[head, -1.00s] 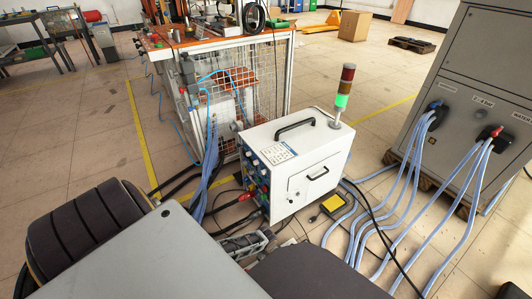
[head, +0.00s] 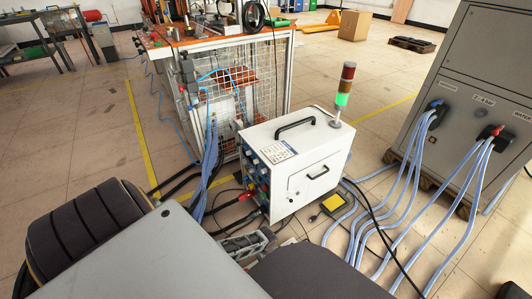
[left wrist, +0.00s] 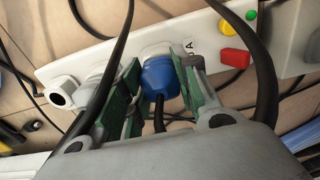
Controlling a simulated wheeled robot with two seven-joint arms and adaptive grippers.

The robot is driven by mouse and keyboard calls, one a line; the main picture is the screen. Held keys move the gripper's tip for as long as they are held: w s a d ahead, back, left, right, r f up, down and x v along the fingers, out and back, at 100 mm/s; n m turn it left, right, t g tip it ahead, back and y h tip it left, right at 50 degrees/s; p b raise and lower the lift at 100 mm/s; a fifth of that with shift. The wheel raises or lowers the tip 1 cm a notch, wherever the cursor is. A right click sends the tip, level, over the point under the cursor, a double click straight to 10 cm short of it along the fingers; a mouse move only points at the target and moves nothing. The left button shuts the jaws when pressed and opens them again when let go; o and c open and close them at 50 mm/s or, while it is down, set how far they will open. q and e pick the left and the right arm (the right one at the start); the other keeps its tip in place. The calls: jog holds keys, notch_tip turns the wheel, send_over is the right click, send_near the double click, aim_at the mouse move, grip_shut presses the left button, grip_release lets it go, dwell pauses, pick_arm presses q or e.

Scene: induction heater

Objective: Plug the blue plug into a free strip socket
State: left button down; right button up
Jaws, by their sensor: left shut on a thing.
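In the left wrist view my left gripper (left wrist: 160,97) has its green-padded fingers on either side of the blue plug (left wrist: 160,76), shut on it. A black cable runs from the plug back toward the gripper. The plug's far end points at the white socket strip (left wrist: 87,66) and lines up with a pale round collar there. I cannot tell whether it is inserted. A grey socket (left wrist: 64,92) shows on the strip to the left, with an open round face. In the head view my left gripper (head: 250,246) is low in the middle; the plug and strip are hidden there. My right gripper is not in view.
The strip carries a red switch (left wrist: 235,58), with yellow and green buttons near it. Black cables loop close around the gripper.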

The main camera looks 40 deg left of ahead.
pick_arm(q)
jog(key=shift+f, duration=0.2)
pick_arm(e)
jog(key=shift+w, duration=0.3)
pick_arm(q)
jog(key=c, duration=1.1)
grip_release()
jog(key=shift+o, duration=0.6)
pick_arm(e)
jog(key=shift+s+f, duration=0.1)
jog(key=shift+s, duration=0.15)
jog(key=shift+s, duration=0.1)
pick_arm(q)
jog(key=shift+r, duration=0.15)
jog(key=shift+r, duration=5.85)
